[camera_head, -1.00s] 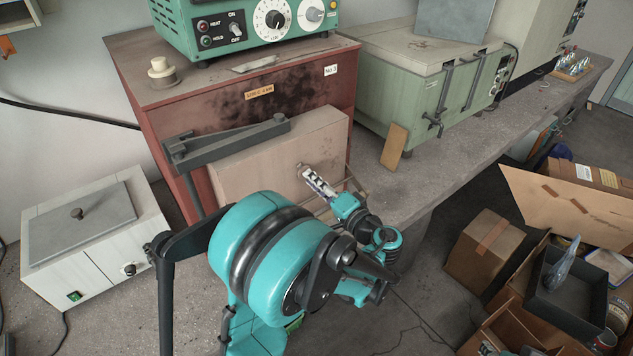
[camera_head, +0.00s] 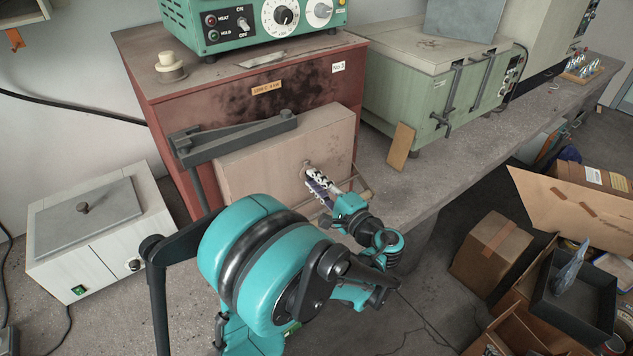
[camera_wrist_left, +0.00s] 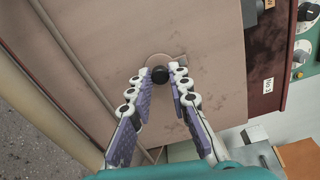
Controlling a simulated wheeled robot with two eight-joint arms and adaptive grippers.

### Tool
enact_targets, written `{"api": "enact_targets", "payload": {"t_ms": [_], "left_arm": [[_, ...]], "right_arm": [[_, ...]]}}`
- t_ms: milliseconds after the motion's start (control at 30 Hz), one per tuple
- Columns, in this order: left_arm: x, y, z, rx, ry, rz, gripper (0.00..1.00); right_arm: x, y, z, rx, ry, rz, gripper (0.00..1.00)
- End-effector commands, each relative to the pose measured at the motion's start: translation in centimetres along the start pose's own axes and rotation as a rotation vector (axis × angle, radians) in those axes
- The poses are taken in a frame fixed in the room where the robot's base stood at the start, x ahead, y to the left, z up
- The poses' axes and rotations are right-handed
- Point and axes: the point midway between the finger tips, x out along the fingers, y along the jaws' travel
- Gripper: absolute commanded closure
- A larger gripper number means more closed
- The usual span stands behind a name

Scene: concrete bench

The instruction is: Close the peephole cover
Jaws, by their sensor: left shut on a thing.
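The furnace door (camera_head: 255,155) is a pale, scuffed block on the front of the red-brown furnace (camera_head: 200,100). The peephole cover (camera_wrist_left: 157,59) shows in the left wrist view as a small pale disc on the door face, with a black round knob (camera_wrist_left: 160,75). My left gripper (camera_head: 314,180) reaches the door from the front; in the left wrist view its fingertips (camera_wrist_left: 160,78) are closed on the knob from both sides. The fingers spread wider towards their base. The fingers hide part of the cover, and I cannot tell whether the hole behind is covered. My right gripper is not in view.
A dark hinge arm (camera_head: 235,138) runs along the door's top. A thin brown plate (camera_head: 398,147) leans against the green furnace (camera_head: 430,90) at right. A white box (camera_head: 95,230) stands at left. Cardboard boxes (camera_head: 490,245) stand on the floor at right.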

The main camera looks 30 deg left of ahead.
Motion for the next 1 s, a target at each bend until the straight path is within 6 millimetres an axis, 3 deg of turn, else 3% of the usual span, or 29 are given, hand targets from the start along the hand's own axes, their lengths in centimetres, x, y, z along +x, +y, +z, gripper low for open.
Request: {"api": "enact_targets", "payload": {"t_ms": [267, 300, 367, 733, 867, 1000], "left_arm": [[0.0, 0.1, 0.0, 0.0, 0.0, 0.002, 1.0], [0.0, 0.1, 0.0, 0.0, -0.001, 0.002, 0.74], [0.0, 0.1, 0.0, -0.001, -0.001, 0.001, 0.61], [-0.5, 0.0, -0.1, -0.001, 0.001, 0.0, 0.61], [-2.3, 0.0, -0.2, -0.001, 0.005, 0.0, 0.61], [-5.5, 0.0, -0.2, -0.001, 0.006, -0.001, 0.61]], "right_arm": [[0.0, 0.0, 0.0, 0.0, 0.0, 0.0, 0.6], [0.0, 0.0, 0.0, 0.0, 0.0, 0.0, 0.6], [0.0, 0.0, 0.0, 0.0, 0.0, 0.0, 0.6], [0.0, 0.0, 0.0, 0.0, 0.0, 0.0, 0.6], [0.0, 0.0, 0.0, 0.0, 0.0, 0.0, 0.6], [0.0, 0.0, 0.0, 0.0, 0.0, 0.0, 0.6]]}}
